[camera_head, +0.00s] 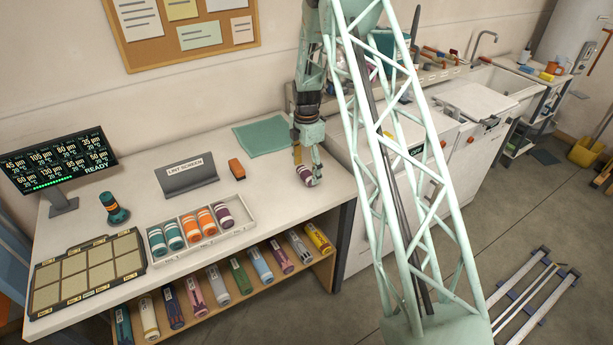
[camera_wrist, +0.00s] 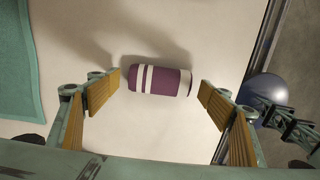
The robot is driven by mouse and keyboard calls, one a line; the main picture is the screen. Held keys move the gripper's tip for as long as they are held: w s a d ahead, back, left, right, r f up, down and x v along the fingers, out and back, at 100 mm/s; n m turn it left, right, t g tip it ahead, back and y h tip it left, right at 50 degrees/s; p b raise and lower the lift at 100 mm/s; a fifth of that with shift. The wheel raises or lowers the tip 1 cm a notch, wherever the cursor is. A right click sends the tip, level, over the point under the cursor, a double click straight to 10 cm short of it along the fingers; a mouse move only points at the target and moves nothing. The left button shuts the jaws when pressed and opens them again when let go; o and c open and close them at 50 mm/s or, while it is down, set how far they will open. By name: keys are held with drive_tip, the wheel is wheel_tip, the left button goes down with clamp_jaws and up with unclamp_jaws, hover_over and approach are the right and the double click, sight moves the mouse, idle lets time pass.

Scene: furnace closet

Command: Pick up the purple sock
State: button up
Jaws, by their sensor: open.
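The purple sock (camera_wrist: 160,80) is a rolled bundle with white stripes. It lies on the white tabletop, between and a little beyond my open fingertips in the wrist view. In the head view the purple sock (camera_head: 305,174) lies near the table's right end, partly hidden by my gripper (camera_head: 307,165), which reaches down over it. My gripper (camera_wrist: 160,92) also shows in the wrist view, with its yellow-padded fingers wide apart. There is a gap between each pad and the sock.
A white tray (camera_head: 247,222) holds teal, orange and purple rolled socks. A sign (camera_head: 188,175), an orange block (camera_head: 237,169) and a teal mat (camera_head: 264,136) are on the table. The table's right edge is close to the sock. A shelf below holds several rolls.

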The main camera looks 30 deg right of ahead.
drive_tip(key=shift+f, duration=0.9)
drive_tip(key=shift+c, duration=0.8)
drive_tip(key=c, duration=0.7)
